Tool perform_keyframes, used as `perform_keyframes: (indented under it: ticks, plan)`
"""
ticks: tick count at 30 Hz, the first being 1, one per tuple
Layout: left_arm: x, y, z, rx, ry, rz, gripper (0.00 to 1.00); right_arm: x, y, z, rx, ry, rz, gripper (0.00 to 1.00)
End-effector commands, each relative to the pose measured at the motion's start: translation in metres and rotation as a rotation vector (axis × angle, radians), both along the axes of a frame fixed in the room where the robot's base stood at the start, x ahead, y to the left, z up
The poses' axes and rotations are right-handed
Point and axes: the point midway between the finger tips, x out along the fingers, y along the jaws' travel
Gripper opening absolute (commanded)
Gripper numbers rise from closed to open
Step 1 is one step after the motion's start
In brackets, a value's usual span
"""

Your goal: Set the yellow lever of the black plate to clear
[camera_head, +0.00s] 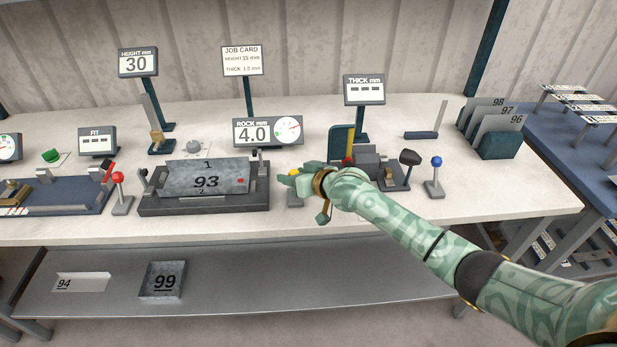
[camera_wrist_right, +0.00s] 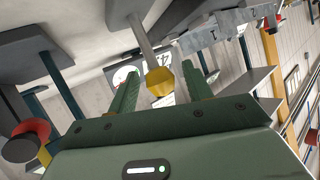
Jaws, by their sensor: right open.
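The yellow lever stands just right of the black plate (camera_head: 150,207), which carries the panel marked 93 (camera_head: 207,178). Its small base (camera_head: 295,201) shows below my right gripper (camera_head: 287,179) in the head view, while the gripper mostly hides its knob. In the right wrist view, the yellow knob (camera_wrist_right: 159,82) on its grey shaft (camera_wrist_right: 144,40) is between the two green fingers of my right gripper (camera_wrist_right: 160,88). The fingers are open, with gaps visible on both sides of the knob. My left gripper is not in view.
A red-knobbed lever (camera_head: 118,178) stands left of the black plate. A blue-knobbed lever (camera_head: 436,162) stands right of my arm, near a dark device (camera_head: 372,160). The ROCK display (camera_head: 267,131) reads 4.0 behind. The bench front (camera_head: 230,228) is mostly clear.

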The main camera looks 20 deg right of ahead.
Motion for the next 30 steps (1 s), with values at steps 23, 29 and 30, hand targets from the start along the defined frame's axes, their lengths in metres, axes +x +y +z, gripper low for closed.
perform_keyframes:
  ticks: [23, 29, 30]
  plan:
    - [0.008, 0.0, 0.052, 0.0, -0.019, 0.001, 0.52, -0.131, -0.055, 0.064, -0.002, 0.002, 0.0, 0.5]
    - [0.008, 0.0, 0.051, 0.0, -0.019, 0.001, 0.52, -0.132, -0.056, 0.065, -0.001, 0.001, -0.001, 0.5]
    - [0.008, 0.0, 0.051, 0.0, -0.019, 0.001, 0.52, -0.132, -0.056, 0.065, -0.001, 0.001, -0.001, 0.5]
